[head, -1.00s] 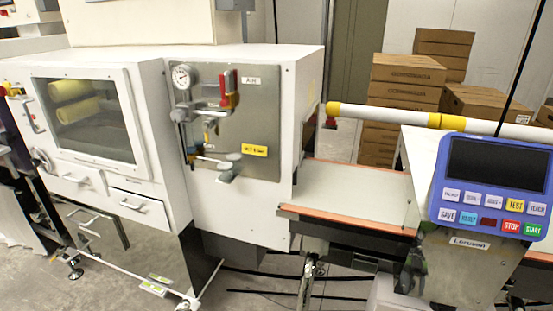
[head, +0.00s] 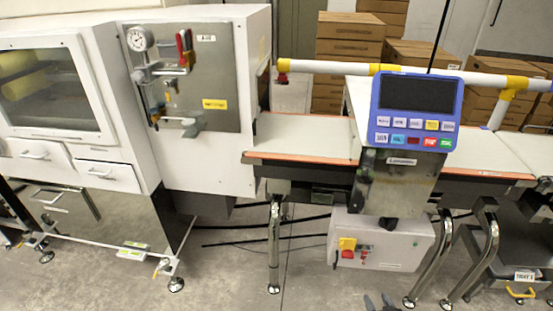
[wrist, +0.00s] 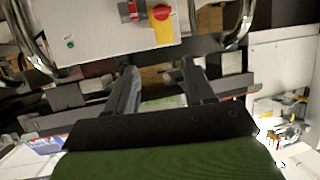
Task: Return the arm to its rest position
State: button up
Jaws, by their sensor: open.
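My gripper (wrist: 160,72) shows in the wrist view with its two dark fingers apart and nothing between them. In the head view the dark tips of my gripper (head: 380,302) just enter at the bottom edge, in front of and below the grey control box (head: 381,241). The rest of my arm is out of the head view. The same box with its red and yellow switch (wrist: 162,22) fills the top of the wrist view, beyond the fingertips.
The checkweigher belt (head: 305,136) runs behind the blue control panel (head: 416,107). A white machine (head: 207,165) stands at left, and bright metal legs (head: 274,245) stand under the belt. Stacked cartons (head: 347,50) are behind. Floor (head: 235,275) is open at lower middle.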

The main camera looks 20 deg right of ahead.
jog(key=w+a+r+n+g+y+p, duration=0.1)
jog(key=w+a+r+n+y, duration=0.25)
jog(key=w+r, duration=0.4)
jog(key=w+a+r+n+g+y+p, duration=0.1)
jog(key=w+a+r+n+y, duration=0.3)
jog(key=r, duration=0.6)
jog(key=w+a+r+n+g+y+p, duration=0.15)
jog(key=a+r+g, duration=0.25)
jog(key=a+r, duration=0.7)
jog(key=s+a+r+g+h+p, duration=0.1)
jog(key=s+a+r, duration=0.15)
jog(key=r, duration=0.25)
jog(key=s+a+r+m+h+p, duration=0.1)
jog(key=s+a+r, duration=0.1)
jog(key=a+r, duration=0.3)
jog(key=s+a+r+g+h+p, duration=0.1)
jog(key=s+a+r, duration=0.15)
jog(key=r, duration=0.35)
jog(key=s+a+r+m, duration=0.1)
jog(key=s+r+m, duration=0.1)
jog(key=s, duration=0.4)
jog(key=s+a+r+m+h+p, duration=0.1)
jog(key=s+a+r+m, duration=0.1)
jog(key=s+r, duration=0.2)
jog(key=shift+s+a+r+t+p, duration=0.25)
jog(key=shift+s+t+p, duration=0.05)
jog(key=shift+s, duration=0.9)
